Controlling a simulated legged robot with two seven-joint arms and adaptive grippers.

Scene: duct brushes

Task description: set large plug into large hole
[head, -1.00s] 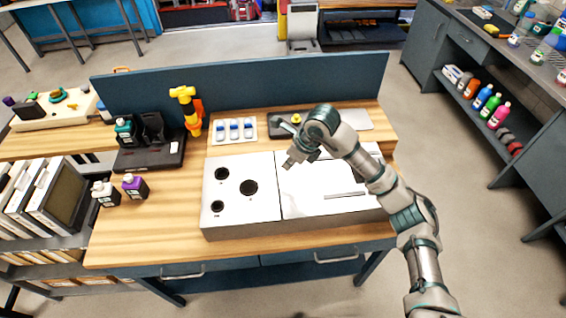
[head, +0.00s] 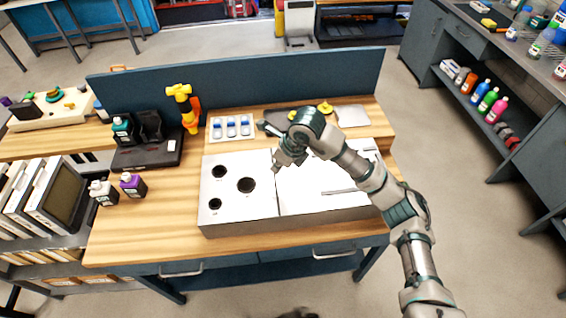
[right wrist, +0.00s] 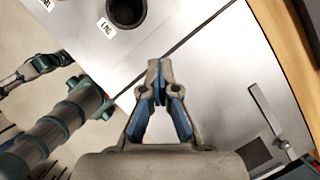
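The large hole (head: 246,185) is the widest of several dark holes in the left part of the pale metal box (head: 300,212), and looks empty. A hole with a label also shows at the top of the right wrist view (right wrist: 127,10). Two yellow-topped pieces, perhaps plugs, stand on a dark tray behind the box: one at the right (head: 325,107), one partly hidden by my arm (head: 292,115). Which is the large plug I cannot tell. My right gripper (head: 277,168) is above the box near its seam, right of the large hole. Its fingertips (right wrist: 157,75) meet with nothing visible between them.
A white tray of blue-and-white pieces (head: 231,128), a yellow-orange tool (head: 188,108) and a black stand (head: 148,150) are behind and left of the box. Two small bottles (head: 133,185) stand further left. A blue panel (head: 240,85) closes the back. The wooden front is clear.

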